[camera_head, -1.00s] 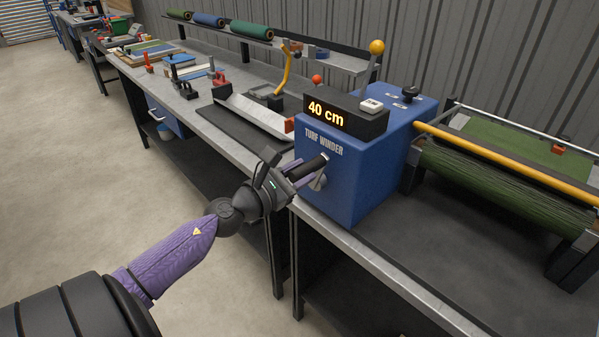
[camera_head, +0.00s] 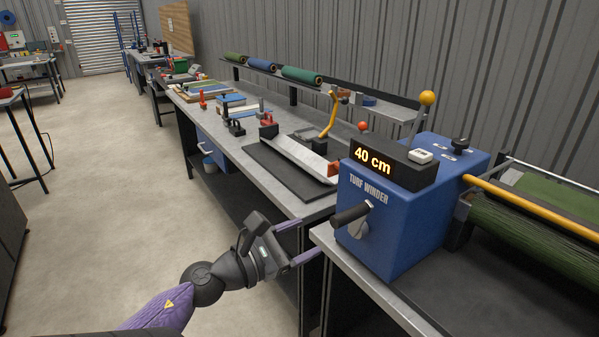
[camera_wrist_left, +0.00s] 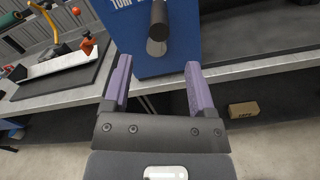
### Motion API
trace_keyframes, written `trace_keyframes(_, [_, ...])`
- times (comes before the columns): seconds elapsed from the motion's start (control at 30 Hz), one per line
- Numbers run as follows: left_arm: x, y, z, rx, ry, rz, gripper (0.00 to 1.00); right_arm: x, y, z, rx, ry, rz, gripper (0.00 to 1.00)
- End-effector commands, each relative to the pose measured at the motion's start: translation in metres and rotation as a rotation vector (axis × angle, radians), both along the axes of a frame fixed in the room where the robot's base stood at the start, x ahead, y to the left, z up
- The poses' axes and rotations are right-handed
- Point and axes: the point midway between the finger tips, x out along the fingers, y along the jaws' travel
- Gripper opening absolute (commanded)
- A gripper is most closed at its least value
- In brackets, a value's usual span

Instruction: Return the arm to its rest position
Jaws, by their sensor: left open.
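My left gripper (camera_head: 308,240) is open and empty in the head view, in front of the bench edge and left of the blue turf winder (camera_head: 405,215). Its purple fingers also show spread apart in the left wrist view (camera_wrist_left: 158,85). The winder's dark crank handle (camera_head: 351,215) points toward the aisle, apart from the fingers. In the left wrist view the handle (camera_wrist_left: 158,22) lies beyond the gap between the fingertips. The winder's display reads 40 cm. My right gripper is not in view.
The metal bench (camera_head: 318,208) runs away to the back left, with a dark cutting mat (camera_head: 285,172) and clamps on it. Turf rolls (camera_head: 300,75) lie on a raised shelf. A green turf roll (camera_head: 525,235) is right of the winder. The concrete floor left of the bench is clear.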

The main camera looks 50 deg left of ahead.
Motion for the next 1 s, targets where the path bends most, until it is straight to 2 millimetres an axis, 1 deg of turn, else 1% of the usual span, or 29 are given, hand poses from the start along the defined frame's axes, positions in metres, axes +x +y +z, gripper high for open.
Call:
trace_keyframes(0.1, [-0.005, 0.0, 0.0, 0.001, 0.0, -0.001, 0.73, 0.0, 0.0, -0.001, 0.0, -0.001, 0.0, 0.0])
trace_keyframes(0.47, [-0.004, 0.001, 0.0, -0.005, 0.001, 0.001, 0.73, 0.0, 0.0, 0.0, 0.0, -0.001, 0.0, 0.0])
trace_keyframes(0.53, [-0.004, 0.006, -0.014, -0.106, 0.021, 0.029, 0.73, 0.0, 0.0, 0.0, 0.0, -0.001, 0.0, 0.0])
trace_keyframes(0.57, [-0.005, 0.01, -0.028, -0.203, 0.041, 0.057, 0.73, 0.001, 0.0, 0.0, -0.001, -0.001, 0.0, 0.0])
trace_keyframes(0.63, [-0.009, 0.022, -0.079, -0.555, 0.106, 0.167, 0.73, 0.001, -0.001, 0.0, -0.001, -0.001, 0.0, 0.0])
trace_keyframes(0.67, [-0.014, 0.024, -0.109, -0.74, 0.138, 0.232, 0.73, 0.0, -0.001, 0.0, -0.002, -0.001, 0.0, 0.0])
trace_keyframes(0.7, [-0.023, 0.024, -0.151, -0.992, 0.18, 0.334, 0.73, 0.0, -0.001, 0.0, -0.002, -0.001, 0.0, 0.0])
trace_keyframes(0.77, [-0.041, 0.015, -0.213, -1.342, 0.232, 0.506, 0.73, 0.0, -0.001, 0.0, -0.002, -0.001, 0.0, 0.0])
trace_keyframes(0.8, [-0.057, 0.004, -0.252, -1.549, 0.258, 0.633, 0.73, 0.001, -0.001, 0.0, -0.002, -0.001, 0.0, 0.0])
trace_keyframes(0.87, [-0.086, -0.018, -0.305, -1.827, 0.283, 0.844, 0.73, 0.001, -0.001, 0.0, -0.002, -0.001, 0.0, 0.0])
trace_keyframes(0.9, [-0.108, -0.037, -0.337, -1.988, 0.287, 1.0, 0.73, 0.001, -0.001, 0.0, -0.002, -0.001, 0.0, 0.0])
trace_keyframes(0.97, [-0.144, -0.067, -0.378, -2.184, 0.271, 1.255, 0.73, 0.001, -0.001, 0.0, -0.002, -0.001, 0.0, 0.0])
trace_keyframes(1.0, [-0.169, -0.087, -0.4, -2.281, 0.244, 1.432, 0.73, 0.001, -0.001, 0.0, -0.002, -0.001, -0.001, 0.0])
